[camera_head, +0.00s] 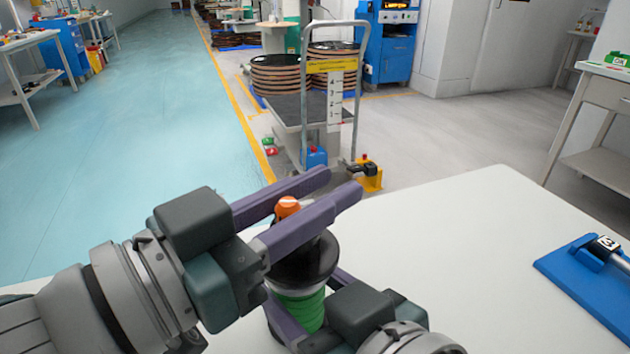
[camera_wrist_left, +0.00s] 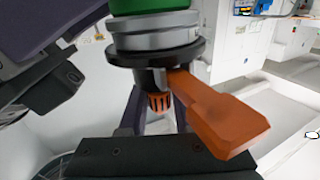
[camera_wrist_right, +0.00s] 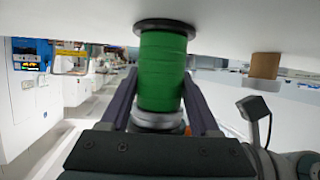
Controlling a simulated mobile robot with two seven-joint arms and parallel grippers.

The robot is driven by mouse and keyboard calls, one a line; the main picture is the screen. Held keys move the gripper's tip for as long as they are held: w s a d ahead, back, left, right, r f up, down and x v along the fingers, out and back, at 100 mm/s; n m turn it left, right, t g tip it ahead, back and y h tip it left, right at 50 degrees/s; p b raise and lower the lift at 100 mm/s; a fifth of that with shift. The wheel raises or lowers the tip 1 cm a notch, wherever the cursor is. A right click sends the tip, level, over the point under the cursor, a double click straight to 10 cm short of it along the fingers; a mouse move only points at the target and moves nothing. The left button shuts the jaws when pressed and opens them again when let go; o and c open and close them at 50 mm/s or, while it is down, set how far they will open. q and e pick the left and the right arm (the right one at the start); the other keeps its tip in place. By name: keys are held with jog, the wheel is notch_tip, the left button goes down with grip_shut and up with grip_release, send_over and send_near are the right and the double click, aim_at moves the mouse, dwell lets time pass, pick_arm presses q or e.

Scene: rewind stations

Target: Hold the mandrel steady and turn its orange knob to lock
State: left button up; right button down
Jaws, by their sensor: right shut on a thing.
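The mandrel stands upright on the white table, with a black flange (camera_head: 305,262) above a green sleeve (camera_head: 303,308). Its orange knob (camera_head: 287,207) is on top; in the left wrist view the ribbed knob (camera_wrist_left: 159,102) shows beside a broad orange lever (camera_wrist_left: 222,115). My left gripper (camera_head: 344,183) is open, its two purple fingers on either side of the knob at its height. I cannot see contact with it. My right gripper (camera_wrist_right: 161,82) is shut on the mandrel around the green sleeve, below the flange. Its fingers are partly hidden in the head view.
A blue fixture (camera_head: 592,285) lies at the table's right edge. The white table (camera_head: 450,245) is clear between it and the mandrel. Beyond the table stand a trolley (camera_head: 322,130) with stacked reels and a yellow block (camera_head: 369,175) on the floor.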

pick_arm(q)
grip_shut()
jog(key=shift+n+t+y, duration=0.3)
jog(key=shift+n, duration=0.1)
jog(key=shift+w+n+t+y, duration=0.1)
jog(key=shift+n+t+y, duration=0.7)
jog(key=shift+t+y, duration=0.25)
jog(key=shift+w+a+n+t+y, duration=0.1)
jog(key=shift+a+n+t+y, duration=0.15)
jog(key=shift+n+t+y, duration=0.45)
jog(key=shift+w+a+n+t+y, duration=0.1)
jog(key=shift+a+n+t+y, duration=0.15)
jog(key=shift+n+y, duration=0.5)
jog(key=shift+m, duration=0.25)
